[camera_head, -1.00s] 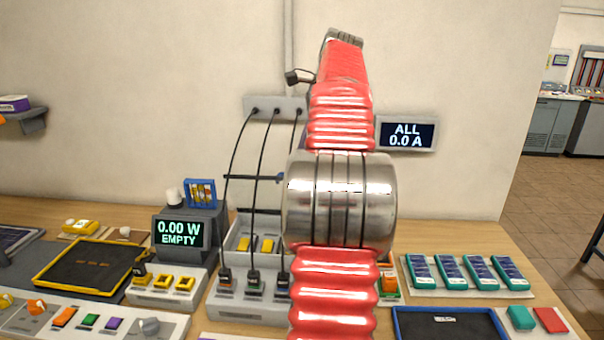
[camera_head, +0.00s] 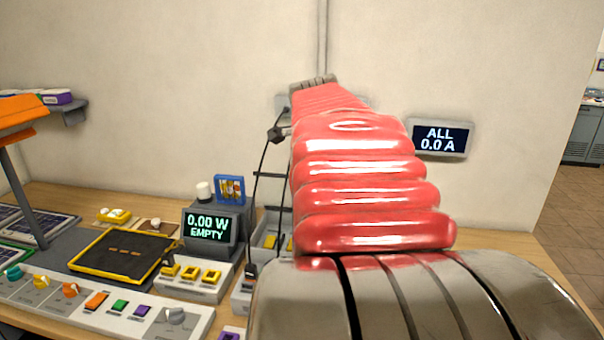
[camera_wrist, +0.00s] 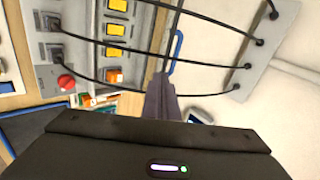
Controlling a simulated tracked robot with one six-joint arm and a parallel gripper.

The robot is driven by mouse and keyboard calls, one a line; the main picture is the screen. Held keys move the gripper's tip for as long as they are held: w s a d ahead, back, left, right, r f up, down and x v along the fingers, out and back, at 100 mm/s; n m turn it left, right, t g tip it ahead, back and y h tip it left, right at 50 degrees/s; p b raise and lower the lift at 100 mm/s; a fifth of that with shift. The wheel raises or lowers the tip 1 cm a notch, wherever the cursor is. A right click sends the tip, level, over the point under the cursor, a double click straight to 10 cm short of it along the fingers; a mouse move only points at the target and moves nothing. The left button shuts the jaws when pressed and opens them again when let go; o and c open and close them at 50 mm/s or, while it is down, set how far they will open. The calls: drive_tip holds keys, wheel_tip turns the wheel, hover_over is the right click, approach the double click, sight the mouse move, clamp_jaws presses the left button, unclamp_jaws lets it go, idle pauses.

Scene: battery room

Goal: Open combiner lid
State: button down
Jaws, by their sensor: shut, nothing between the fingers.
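The combiner seems to be the grey box (camera_head: 268,238) with yellow blocks inside, behind the black cables and partly hidden by my arm. In the wrist view its yellow blocks (camera_wrist: 117,29) show at upper left. A blue bar-like handle (camera_wrist: 178,45) is beside a thin grey edge there, seemingly the lid's; the lid's angle is unclear. My gripper (camera_wrist: 159,82) is shut and empty, its grey fingers close to the lower end of the blue handle; contact is unclear. My arm hides the gripper in the head view.
Black cables (camera_wrist: 150,52) cross the wrist view to a grey wall strip (camera_wrist: 250,60). A red knob (camera_wrist: 66,82) is at left. A display (camera_head: 209,228) reads 0.00 W EMPTY; the wall display (camera_head: 440,138) reads ALL 0.0 A. A yellow-rimmed tray (camera_head: 118,256) lies at left.

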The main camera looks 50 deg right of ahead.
drive_tip(key=shift+w+d+f+m+t+h, duration=0.25)
drive_tip(key=shift+w+d+f+t+h, duration=0.05)
drive_tip(key=shift+d+h, duration=0.15)
drive_tip(key=shift+w+d+f+m+t+h, duration=0.25)
drive_tip(key=shift+w+d+f+t+h, duration=0.05)
drive_tip(key=shift+d+h, duration=0.15)
drive_tip(key=shift+x, duration=5.05)
